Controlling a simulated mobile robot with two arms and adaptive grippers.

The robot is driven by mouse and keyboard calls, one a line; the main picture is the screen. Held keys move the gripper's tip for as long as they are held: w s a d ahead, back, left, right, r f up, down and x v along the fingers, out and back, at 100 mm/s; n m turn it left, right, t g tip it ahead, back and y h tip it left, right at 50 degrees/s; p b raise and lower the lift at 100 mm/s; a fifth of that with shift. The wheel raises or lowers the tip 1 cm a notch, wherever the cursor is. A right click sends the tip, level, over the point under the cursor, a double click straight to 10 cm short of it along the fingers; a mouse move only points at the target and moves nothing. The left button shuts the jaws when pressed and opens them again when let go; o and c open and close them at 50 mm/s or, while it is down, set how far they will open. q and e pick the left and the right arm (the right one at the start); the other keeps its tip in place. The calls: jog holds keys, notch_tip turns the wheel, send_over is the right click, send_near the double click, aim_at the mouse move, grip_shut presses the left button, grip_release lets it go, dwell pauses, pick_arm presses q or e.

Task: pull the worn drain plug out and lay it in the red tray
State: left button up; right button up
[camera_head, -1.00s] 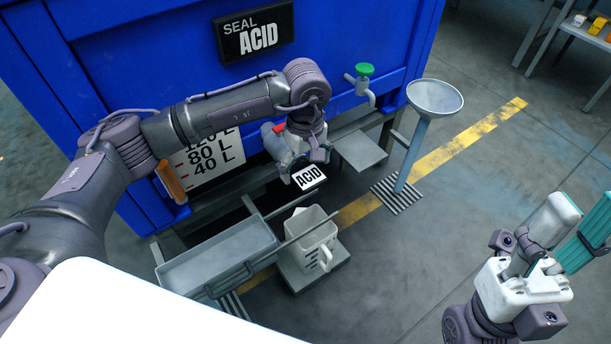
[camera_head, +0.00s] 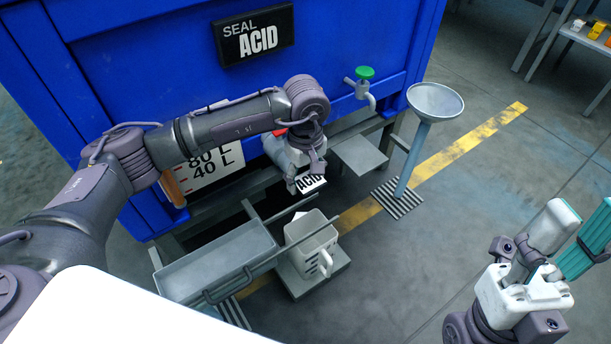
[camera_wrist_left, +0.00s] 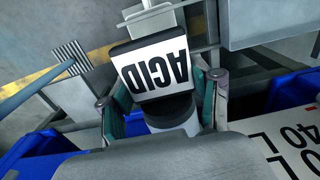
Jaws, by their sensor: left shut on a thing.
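My left gripper (camera_head: 304,178) is at the front of the blue tank (camera_head: 170,75), low on its face. It is shut on an ACID-labelled piece (camera_head: 313,183), which I cannot be sure is the worn drain plug. In the left wrist view the piece (camera_wrist_left: 150,68) has a white face and black edges, and a dark and pale round part below it sits between the teal finger pads. Whether it is still joined to the tank is hidden. No red tray is in view. My right gripper (camera_head: 569,232) is open and empty at the lower right.
A green-handled tap (camera_head: 364,73) and a grey funnel on a stand (camera_head: 435,100) are to the right.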

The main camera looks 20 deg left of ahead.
pick_arm(q)
jog(key=shift+s+d+p, duration=0.15)
jog(key=shift+s+d, duration=0.65)
jog(key=shift+d, duration=0.25)
jog(key=shift+s+d+p, duration=0.15)
jog(key=shift+s+d, duration=0.7)
jog(key=shift+d, duration=0.2)
jog(key=shift+s+d+p, duration=0.15)
jog(key=shift+s+d, duration=0.65)
jog(key=shift+d, duration=0.25)
